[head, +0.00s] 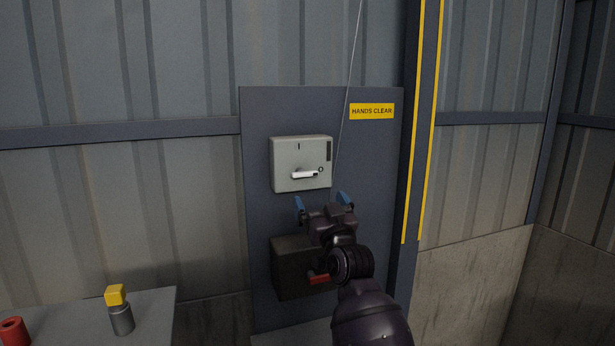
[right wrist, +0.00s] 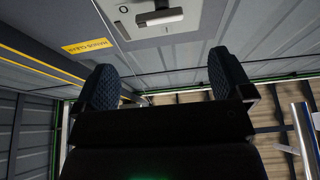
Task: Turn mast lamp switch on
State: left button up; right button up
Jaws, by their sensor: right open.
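The switch box (head: 288,155) is pale grey and fixed to a dark panel in the head view. Its light lever handle (head: 304,174) lies about level across the lower front. In the right wrist view the handle (right wrist: 160,17) shows at the top edge, beyond the fingers. My right gripper (head: 323,201) is open and empty, just below the box and apart from the handle. Its two blue-padded fingers (right wrist: 158,82) are spread wide in the right wrist view. My left gripper is not in view.
A dark box (head: 287,262) with a red handle (head: 318,279) sits below, partly hidden by my right arm. A yellow "HANDS CLEAR" sign (head: 371,111) is at upper right. A thin cable (head: 350,80) hangs beside the switch box. A table (head: 160,310) holds a yellow-topped cylinder (head: 120,313) and red piece (head: 13,331).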

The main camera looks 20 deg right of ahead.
aim_at(306, 174)
jog(key=p+x, duration=0.1)
jog(key=x, duration=0.6)
jog(key=shift+w+r, duration=0.2)
jog(key=shift+w, duration=0.1)
jog(key=shift+p+x, duration=0.4)
jog(key=shift+x, duration=0.65)
jog(key=c, duration=0.9)
